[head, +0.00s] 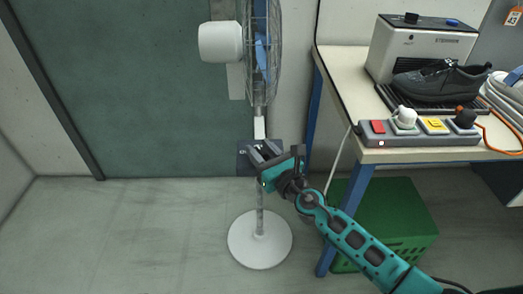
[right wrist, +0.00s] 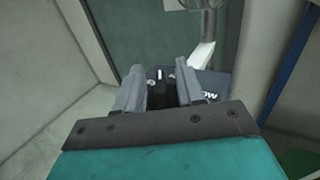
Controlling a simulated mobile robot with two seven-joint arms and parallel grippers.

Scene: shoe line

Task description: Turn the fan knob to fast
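The white standing fan (head: 259,180) stands by the green door, with a dark control box (head: 243,160) on its pole. My right gripper (head: 264,150) is at this box and covers much of it. In the right wrist view the box (right wrist: 215,82) shows white letters ending in "OW" at the right. A black knob (right wrist: 160,95) with a white mark, pointing roughly up, sits between the fingers of my right gripper (right wrist: 158,85). The fingers look apart, one on each side of the knob; I cannot tell whether they touch it. My left gripper is out of view.
A workbench (head: 345,85) at the right carries a power strip (head: 418,140) with plugs, a black shoe (head: 440,80) and a white machine (head: 425,45). A green crate (head: 395,215) stands beneath it. The floor left of the fan is clear.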

